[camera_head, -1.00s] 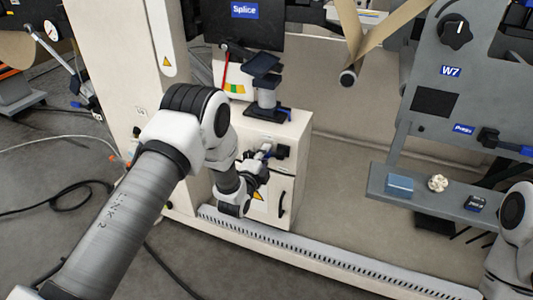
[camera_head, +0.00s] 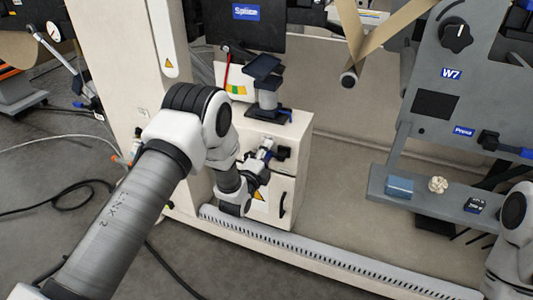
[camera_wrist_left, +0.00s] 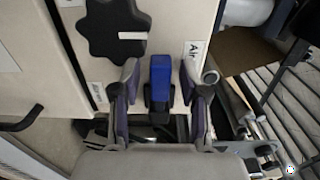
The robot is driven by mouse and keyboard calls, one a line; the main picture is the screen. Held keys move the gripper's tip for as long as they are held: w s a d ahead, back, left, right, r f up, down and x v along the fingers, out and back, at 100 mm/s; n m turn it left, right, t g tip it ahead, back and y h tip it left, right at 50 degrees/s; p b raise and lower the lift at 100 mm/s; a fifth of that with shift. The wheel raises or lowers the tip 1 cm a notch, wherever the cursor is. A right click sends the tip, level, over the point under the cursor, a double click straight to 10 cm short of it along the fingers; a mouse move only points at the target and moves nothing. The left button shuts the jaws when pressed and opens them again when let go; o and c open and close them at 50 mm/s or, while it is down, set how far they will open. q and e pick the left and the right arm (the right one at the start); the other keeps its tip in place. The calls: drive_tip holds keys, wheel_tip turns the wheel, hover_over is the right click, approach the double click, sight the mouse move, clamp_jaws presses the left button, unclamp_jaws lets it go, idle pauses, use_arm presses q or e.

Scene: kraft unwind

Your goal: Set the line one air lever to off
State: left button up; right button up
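My left gripper (camera_wrist_left: 159,72) is open, with one finger on each side of the blue handle and a visible gap on both sides. In the head view my left gripper (camera_head: 266,153) is at the upper front of the cream cabinet (camera_head: 298,150), and it mostly hides the lever there. My right gripper is out of view; only part of my right arm shows at the lower right.
A black knob (camera_wrist_left: 115,28) sits close to the left finger in the wrist view. The cabinet has a black door handle (camera_head: 282,204). A slotted rail (camera_head: 330,255) runs along the floor. A grey shelf (camera_head: 420,200) with small items stands to the right.

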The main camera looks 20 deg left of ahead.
use_arm(q)
drive_tip(key=s, duration=1.2)
drive_tip(key=shift+a, duration=0.2)
drive_tip(key=s+f+n+g, duration=0.7)
drive_tip(key=s+f+g, duration=0.3)
drive_tip(key=s+f, duration=0.75)
drive_tip(key=s+f+n+g, duration=0.2)
drive_tip(key=s+n+g, duration=0.2)
drive_tip(key=s+n, duration=0.3)
drive_tip(key=s+f+n+g, duration=0.2)
drive_tip(key=s+n+g, duration=0.25)
drive_tip(key=s, duration=0.55)
wheel_tip(320, 180, up, 24)
drive_tip(key=p, duration=2.3)
drive_tip(key=shift+w+d+f+y, duration=0.2)
drive_tip(key=shift+w+d+y, duration=0.1)
